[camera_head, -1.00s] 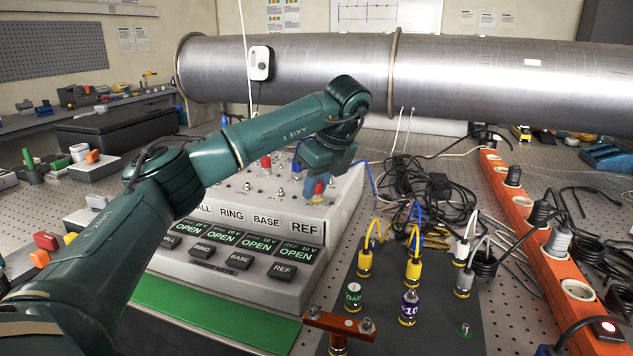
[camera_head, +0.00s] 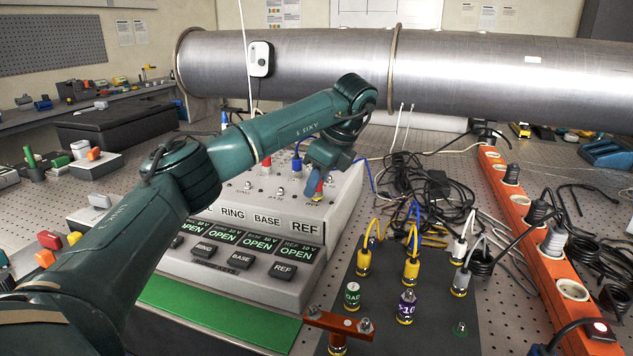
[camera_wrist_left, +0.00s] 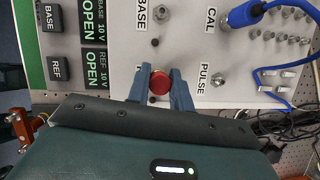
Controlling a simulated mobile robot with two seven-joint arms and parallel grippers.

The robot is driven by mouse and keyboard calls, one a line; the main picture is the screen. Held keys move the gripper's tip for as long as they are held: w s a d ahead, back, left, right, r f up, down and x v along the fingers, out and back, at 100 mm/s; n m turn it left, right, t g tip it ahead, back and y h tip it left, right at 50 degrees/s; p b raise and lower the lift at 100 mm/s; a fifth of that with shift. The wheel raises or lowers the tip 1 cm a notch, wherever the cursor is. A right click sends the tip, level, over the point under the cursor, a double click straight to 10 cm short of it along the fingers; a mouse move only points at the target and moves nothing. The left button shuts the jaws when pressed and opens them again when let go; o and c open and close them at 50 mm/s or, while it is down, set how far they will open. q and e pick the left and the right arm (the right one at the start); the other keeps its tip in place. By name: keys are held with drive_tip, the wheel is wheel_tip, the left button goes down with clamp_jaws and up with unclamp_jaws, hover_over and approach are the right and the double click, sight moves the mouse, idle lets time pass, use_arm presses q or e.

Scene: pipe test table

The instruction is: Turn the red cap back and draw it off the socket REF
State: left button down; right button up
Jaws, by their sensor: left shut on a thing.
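The red cap (camera_wrist_left: 160,84) shows in the left wrist view as a round red top between the two blue-grey fingers of my left gripper (camera_wrist_left: 162,91). My left gripper is shut on it. In the head view my left gripper (camera_head: 317,187) points down over the right end of the grey panel box, above the REF label (camera_head: 303,226). A bit of the red cap (camera_head: 318,186) shows there between the fingers. The socket REF is hidden under the cap and fingers, so I cannot tell whether the cap still sits on it. My right gripper is not in view.
Another red cap (camera_wrist_left: 194,15) and a blue plug with a cable (camera_wrist_left: 246,13) stand on the same panel. A dark board with yellow, white and grey plugs (camera_head: 411,268) lies in front to the right. An orange socket strip (camera_head: 545,258) is farther right.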

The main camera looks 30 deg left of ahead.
use_arm(q)
drive_tip(key=shift+r+p, duration=0.85)
drive_tip(key=shift+r, duration=0.25)
drive_tip(key=shift+r+p, duration=2.85)
drive_tip(key=shift+r, duration=0.2)
